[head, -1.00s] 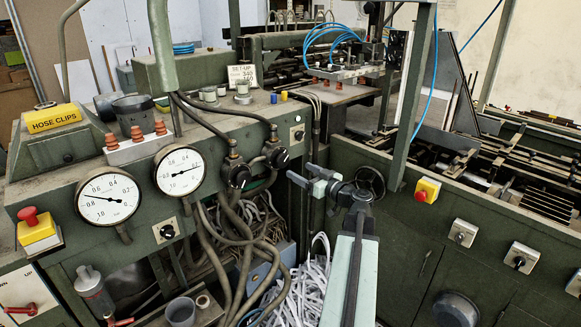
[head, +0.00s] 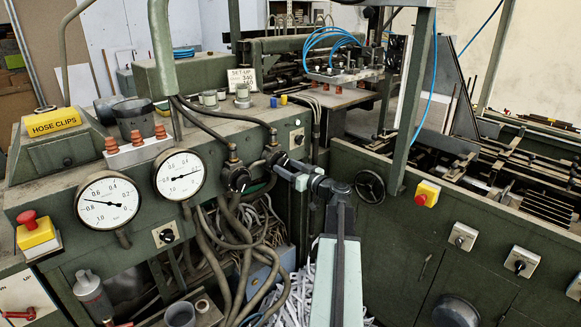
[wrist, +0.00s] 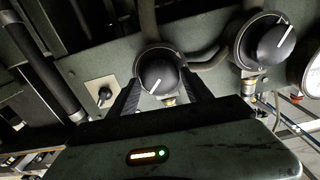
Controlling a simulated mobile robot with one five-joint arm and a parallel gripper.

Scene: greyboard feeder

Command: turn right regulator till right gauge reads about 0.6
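The right regulator (head: 276,159) is a black round knob with a white pointer line on the green panel. It also shows in the wrist view (wrist: 160,72), between the two dark fingers of my gripper (wrist: 160,88). The fingers stand apart, one on each side of the knob; I cannot tell whether they touch it. In the head view my gripper (head: 287,168) reaches the knob from the right and partly hides it. The right gauge (head: 180,175) is white and round; its needle points right and slightly up, near 0.2 to 0.3.
The left regulator (head: 237,179) sits close beside the right one. The left gauge (head: 107,201) has its needle pointing left, near 0.8. A small switch (head: 297,137) is right of the regulators. Hoses and cables (head: 232,225) hang below; a handwheel (head: 370,184) is on the right.

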